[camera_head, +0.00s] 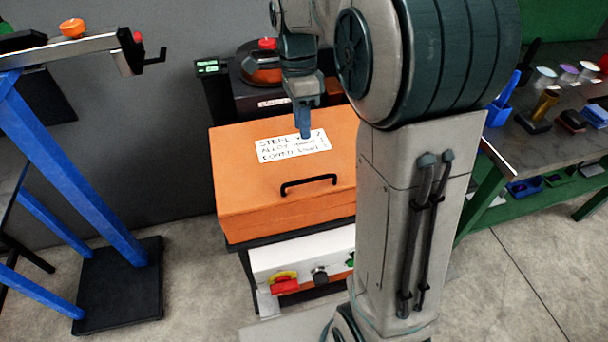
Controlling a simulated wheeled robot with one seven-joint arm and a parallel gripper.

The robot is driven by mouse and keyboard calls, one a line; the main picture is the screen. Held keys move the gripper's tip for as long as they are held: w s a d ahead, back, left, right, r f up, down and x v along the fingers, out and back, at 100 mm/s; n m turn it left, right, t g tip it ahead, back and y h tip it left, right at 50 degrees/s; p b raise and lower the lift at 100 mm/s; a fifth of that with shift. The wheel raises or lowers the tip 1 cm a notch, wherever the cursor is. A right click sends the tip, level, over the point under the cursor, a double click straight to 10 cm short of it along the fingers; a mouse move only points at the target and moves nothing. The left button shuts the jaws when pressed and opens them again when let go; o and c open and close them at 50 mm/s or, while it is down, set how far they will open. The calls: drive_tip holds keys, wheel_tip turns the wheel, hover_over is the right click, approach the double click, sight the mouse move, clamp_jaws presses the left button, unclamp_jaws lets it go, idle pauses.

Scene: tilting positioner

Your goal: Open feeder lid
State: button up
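The feeder is an orange box with an orange lid (240,180), which lies shut. A black bar handle (308,184) sits on the lid near its front edge. A white label with handwritten lines (275,150) lies behind the handle. My arm hides the right edge of the lid.
A white control panel (300,256) with a red-and-yellow switch (284,282) and a black knob (320,276) is below the box. A blue-legged stand (70,170) is at left. A bench (545,145) with cups and small parts is at right. A dark machine (250,95) stands behind.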

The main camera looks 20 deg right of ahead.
drive_tip(key=s+f, duration=0.1)
drive_tip(key=f, duration=0.7)
drive_tip(key=s+f, duration=0.1)
drive_tip(key=f, duration=0.4)
drive_tip(key=shift+s+a, duration=0.15)
drive_tip(key=shift+s, duration=0.15)
drive_tip(key=shift+a+p, duration=0.1)
drive_tip(key=shift+p, duration=0.2)
clamp_jaws()
